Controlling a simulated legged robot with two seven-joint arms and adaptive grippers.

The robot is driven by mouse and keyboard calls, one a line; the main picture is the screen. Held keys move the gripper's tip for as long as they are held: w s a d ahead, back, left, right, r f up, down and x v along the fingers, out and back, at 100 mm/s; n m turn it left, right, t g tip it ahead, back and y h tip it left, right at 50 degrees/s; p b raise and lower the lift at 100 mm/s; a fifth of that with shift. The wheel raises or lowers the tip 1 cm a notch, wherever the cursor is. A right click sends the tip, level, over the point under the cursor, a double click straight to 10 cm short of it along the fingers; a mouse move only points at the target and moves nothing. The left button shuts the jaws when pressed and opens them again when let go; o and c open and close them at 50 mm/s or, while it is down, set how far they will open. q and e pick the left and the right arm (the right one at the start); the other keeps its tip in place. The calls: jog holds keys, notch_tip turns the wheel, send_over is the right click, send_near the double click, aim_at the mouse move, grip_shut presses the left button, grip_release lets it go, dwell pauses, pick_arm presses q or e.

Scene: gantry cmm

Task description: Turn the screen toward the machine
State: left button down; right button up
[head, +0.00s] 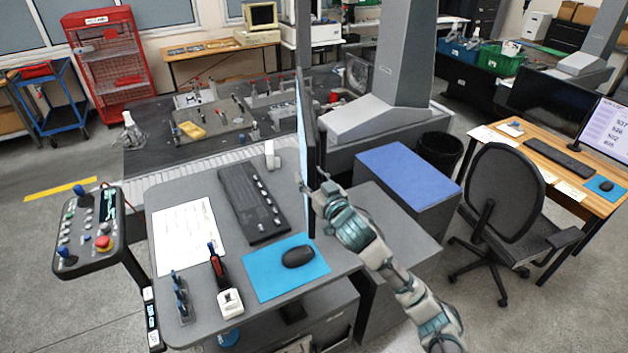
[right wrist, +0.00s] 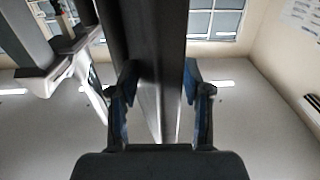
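The screen (head: 304,110) stands nearly edge-on in the head view, above the grey console desk, with a thin strip of its lit face toward the left. My right gripper (head: 314,188) is at its near lower edge, with finger parts on both sides. In the right wrist view the dark screen panel (right wrist: 158,45) runs between the two fingers (right wrist: 158,95), which stand apart; firm contact on both sides is not clear. The machine, with its dark measuring table (head: 165,150) and grey column (head: 402,60), is behind the desk. My left gripper is out of view.
A control box (head: 88,232) stands left. A blue-topped cabinet (head: 408,175) and office chair (head: 505,190) are right.

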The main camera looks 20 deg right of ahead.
jog(key=s+d, duration=0.1)
jog(key=s, duration=1)
jog(key=shift+s, duration=0.4)
jog(key=shift+f, duration=0.1)
